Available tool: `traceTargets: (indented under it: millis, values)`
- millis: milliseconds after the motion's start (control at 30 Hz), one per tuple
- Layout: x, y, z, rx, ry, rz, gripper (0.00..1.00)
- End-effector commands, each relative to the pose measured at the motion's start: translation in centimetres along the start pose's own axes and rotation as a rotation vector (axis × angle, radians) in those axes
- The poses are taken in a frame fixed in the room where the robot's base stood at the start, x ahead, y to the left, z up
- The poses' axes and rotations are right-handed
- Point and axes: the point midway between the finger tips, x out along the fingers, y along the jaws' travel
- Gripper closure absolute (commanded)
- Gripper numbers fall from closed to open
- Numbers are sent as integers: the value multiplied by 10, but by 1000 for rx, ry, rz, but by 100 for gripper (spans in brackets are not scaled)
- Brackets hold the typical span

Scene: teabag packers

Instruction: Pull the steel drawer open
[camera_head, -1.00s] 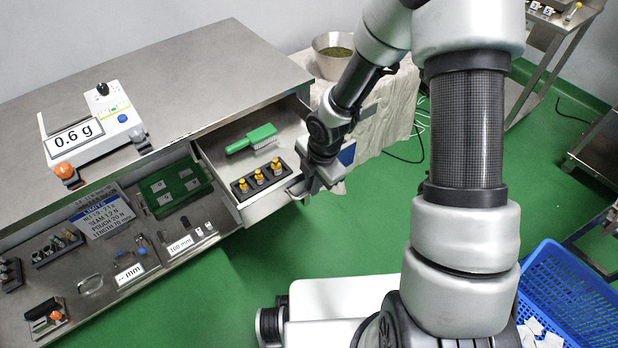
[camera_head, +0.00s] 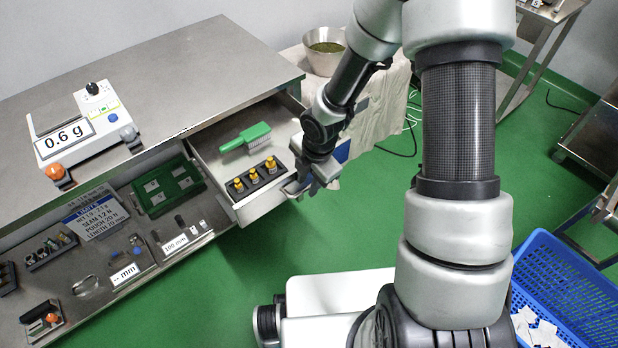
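The steel drawer (camera_head: 212,177) stands pulled out from under the right end of the steel counter, with its inside exposed. A green brush (camera_head: 246,137) and a dark block with several yellow-topped pieces (camera_head: 254,179) lie in it. My gripper (camera_head: 314,184) is at the right end of the drawer's front, by what looks like the handle (camera_head: 292,190). The gripper overlaps that part in the picture. Its fingers are small and partly hidden by the wrist, so I cannot tell whether they grip the handle or are open.
A scale reading 0.6 g (camera_head: 82,125) sits on the steel counter (camera_head: 190,75). A lower shelf holds a green tray (camera_head: 166,187) and small tools. A metal bowl (camera_head: 325,50) stands behind my arm. Green floor is clear before the drawer; a blue basket (camera_head: 568,290) is at lower right.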

Motion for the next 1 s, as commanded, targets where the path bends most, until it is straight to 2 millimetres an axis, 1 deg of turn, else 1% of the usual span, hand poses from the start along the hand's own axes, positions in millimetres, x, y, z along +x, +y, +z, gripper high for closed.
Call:
traceTargets:
  millis: [67,167,267,400,600,700,833,1000]
  values:
    - [-5,0,0,1,0,1,72]
    - [-18,1,1,2,-1,2,72]
    - [-39,2,2,2,-3,3,72]
    - [-75,2,2,3,-3,4,72]
    - [-124,2,2,3,-3,3,72]
    - [-144,1,2,3,-3,2,72]
    - [-163,0,1,2,-1,0,72]
    - [-173,0,0,0,0,1,72]
